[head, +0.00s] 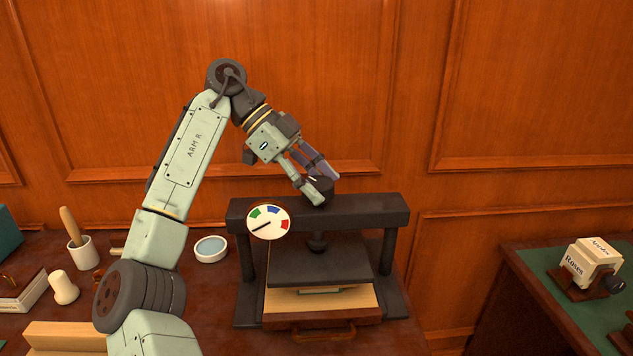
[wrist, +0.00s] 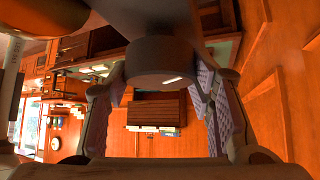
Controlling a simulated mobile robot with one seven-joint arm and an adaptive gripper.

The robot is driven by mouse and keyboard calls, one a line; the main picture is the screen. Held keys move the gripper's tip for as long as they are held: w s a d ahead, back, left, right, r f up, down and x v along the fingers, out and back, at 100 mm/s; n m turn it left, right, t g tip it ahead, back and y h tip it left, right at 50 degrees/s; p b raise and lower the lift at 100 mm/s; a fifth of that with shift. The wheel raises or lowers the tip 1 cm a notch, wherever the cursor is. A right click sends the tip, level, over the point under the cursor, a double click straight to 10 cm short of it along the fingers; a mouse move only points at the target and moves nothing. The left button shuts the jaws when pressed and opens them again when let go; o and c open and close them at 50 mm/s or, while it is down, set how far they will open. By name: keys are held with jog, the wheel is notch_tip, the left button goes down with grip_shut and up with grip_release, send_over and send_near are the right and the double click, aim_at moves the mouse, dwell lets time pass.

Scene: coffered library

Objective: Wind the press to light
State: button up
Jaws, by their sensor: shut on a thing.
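The black press (head: 390,208) stands on the table, with a dark round knob (head: 319,190) on top of its crossbeam. My gripper (head: 317,186) is shut on this knob, its fingers on either side and tilted down from the upper left. In the wrist view the grey knob (wrist: 162,58) sits between the two ribbed finger pads. A white dial (head: 268,222) on the crossbeam has green, blue and red marks; its needle points to the lower left, off the coloured marks. The dark pressing plate (head: 318,262) hangs above a pale board (head: 285,300) with a thin greenish item on it.
A side table (head: 540,305) at right carries a book block in a holder (head: 592,265). A wood-panelled wall stands close behind.

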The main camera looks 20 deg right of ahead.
jog(key=shift+m+g+y, duration=1.1)
jog(key=shift+m, duration=0.9)
jog(key=shift+m+y, duration=0.3)
jog(key=o, duration=1.2)
jog(key=shift+c, duration=0.2)
jog(key=shift+n+h, duration=0.5)
jog(key=shift+n, duration=0.2)
